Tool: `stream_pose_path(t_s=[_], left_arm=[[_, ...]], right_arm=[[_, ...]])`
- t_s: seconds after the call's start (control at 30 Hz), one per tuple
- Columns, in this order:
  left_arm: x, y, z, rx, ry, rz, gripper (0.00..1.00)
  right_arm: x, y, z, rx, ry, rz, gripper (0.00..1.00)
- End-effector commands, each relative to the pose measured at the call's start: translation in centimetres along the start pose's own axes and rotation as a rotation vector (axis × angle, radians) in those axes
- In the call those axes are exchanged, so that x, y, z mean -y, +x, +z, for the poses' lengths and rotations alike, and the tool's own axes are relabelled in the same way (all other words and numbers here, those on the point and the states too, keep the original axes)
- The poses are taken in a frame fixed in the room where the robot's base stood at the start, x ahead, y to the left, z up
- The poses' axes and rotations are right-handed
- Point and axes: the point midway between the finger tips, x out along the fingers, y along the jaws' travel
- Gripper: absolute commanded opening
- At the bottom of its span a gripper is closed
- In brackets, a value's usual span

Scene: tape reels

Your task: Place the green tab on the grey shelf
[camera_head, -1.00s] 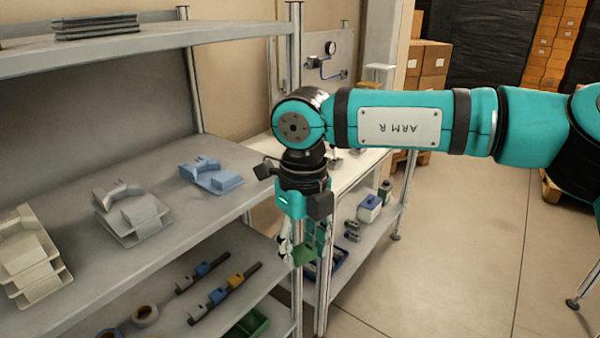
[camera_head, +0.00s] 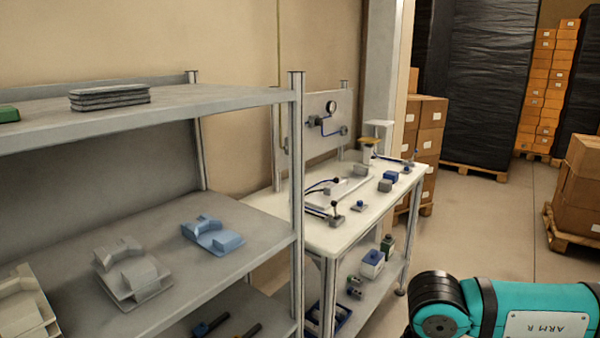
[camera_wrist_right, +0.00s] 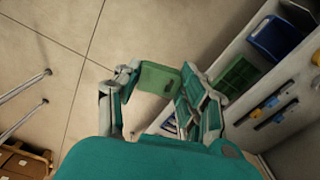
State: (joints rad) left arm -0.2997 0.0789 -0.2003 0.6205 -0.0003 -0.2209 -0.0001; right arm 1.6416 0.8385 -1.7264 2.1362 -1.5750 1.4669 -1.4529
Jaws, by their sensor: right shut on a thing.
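My right gripper (camera_wrist_right: 160,90) shows in the right wrist view, shut on a green tab (camera_wrist_right: 158,78) held between its fingertips above the floor. Part of the tab is hidden by the fingers. In the head view only a part of my right arm shows at the bottom right; its gripper is out of that picture. The grey shelf (camera_head: 262,222) stands at the left of the head view, with an upper and a middle board in sight. My left gripper is in neither current view.
The middle board carries a blue tray piece (camera_head: 213,235), a grey one (camera_head: 130,270) and a cream one (camera_head: 25,305). A dark stack (camera_head: 110,97) and a green block (camera_head: 8,114) sit on the upper board. A white workbench (camera_head: 350,225) stands right of the shelf.

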Motion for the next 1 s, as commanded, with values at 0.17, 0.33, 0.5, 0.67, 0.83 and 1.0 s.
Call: stream_pose_path(t_s=[0.17, 0.33, 0.5, 0.67, 0.83, 1.0], left_arm=[[0.0, -0.3, 0.0, 0.000, 0.000, 0.000, 0.56], [0.0, -0.3, -0.1, -0.001, 0.000, 0.000, 0.56], [0.0, -0.3, -0.1, -0.001, 0.000, 0.000, 0.56], [0.0, -0.3, -0.1, -0.001, 0.000, 0.000, 0.56], [0.0, -0.3, 0.0, -0.001, 0.000, 0.000, 0.56], [0.0, -0.3, 0.0, -0.001, -0.001, 0.000, 0.56]], right_arm=[[-2.3, 1.0, 1.0, -0.006, -0.266, -0.002, 0.11], [-3.0, 1.4, 1.5, -0.011, -0.381, -0.003, 0.11], [-3.0, 1.5, 1.6, -0.008, -0.401, -0.004, 0.11], [-3.1, 1.5, 1.5, -0.011, -0.397, -0.002, 0.11], [-3.0, 1.5, 1.6, -0.009, -0.398, -0.003, 0.11], [-3.1, 1.3, 1.4, -0.014, -0.396, -0.002, 0.11]])
